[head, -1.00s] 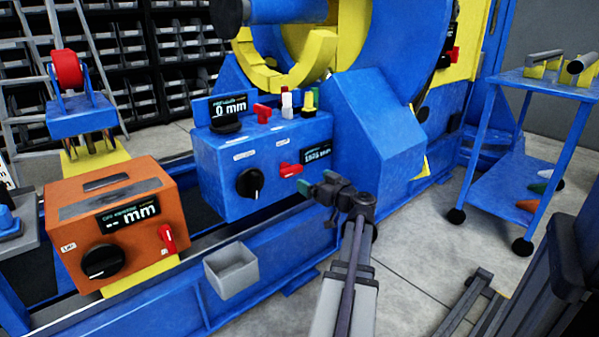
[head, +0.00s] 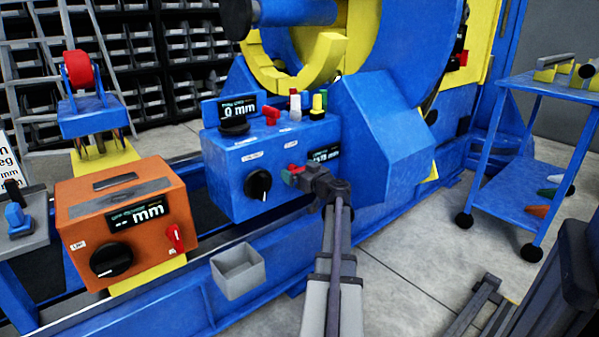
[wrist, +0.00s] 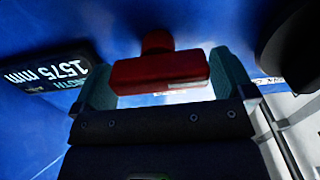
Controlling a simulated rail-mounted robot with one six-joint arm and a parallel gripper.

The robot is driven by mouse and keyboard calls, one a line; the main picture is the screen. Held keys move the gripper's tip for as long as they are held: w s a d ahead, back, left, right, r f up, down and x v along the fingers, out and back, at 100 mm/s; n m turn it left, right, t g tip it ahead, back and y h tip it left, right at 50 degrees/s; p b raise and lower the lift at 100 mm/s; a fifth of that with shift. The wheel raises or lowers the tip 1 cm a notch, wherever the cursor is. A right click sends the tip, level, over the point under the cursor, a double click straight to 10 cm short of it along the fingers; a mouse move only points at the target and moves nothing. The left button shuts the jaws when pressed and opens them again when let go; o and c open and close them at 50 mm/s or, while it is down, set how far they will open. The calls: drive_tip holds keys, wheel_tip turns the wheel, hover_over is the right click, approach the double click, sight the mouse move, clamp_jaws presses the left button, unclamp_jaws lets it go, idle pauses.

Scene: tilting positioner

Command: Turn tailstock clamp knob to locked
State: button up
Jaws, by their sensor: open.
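A red clamp knob (head: 294,169) sits on the front face of the blue control box (head: 228,190), beside a small display. Its bar-shaped handle (wrist: 160,73) fills the middle of the wrist view. My gripper (head: 300,178) is at this knob, covering part of it in the head view. In the wrist view, the green fingers of my gripper (wrist: 162,80) are open, one on each side of the red handle. I cannot tell whether either finger touches it. Any label by the knob is mostly hidden by it.
A black dial (head: 258,184) is left of the red knob; it looms at the upper right in the wrist view (wrist: 290,50). The display (wrist: 55,77) reads 1575 mm. An orange box (head: 128,222) and a grey bin (head: 238,271) stand left; a blue cart (head: 520,180) is right.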

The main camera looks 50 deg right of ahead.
drive_tip(key=shift+c, duration=0.3)
drive_tip(key=c, duration=0.7)
drive_tip(key=shift+m, duration=0.3)
drive_tip(key=m, duration=0.4)
drive_tip(key=shift+d, duration=0.15)
drive_tip(key=m, duration=0.5)
drive_tip(key=shift+s+d+f, duration=0.1)
drive_tip(key=shift+f, duration=0.05)
drive_tip(key=m, duration=0.4)
drive_tip(key=shift+d+f+b, duration=0.1)
drive_tip(key=shift+f+b, duration=0.05)
drive_tip(key=shift+b, duration=0.15)
drive_tip(key=shift+f+m, duration=0.1)
drive_tip(key=shift+m, duration=2)
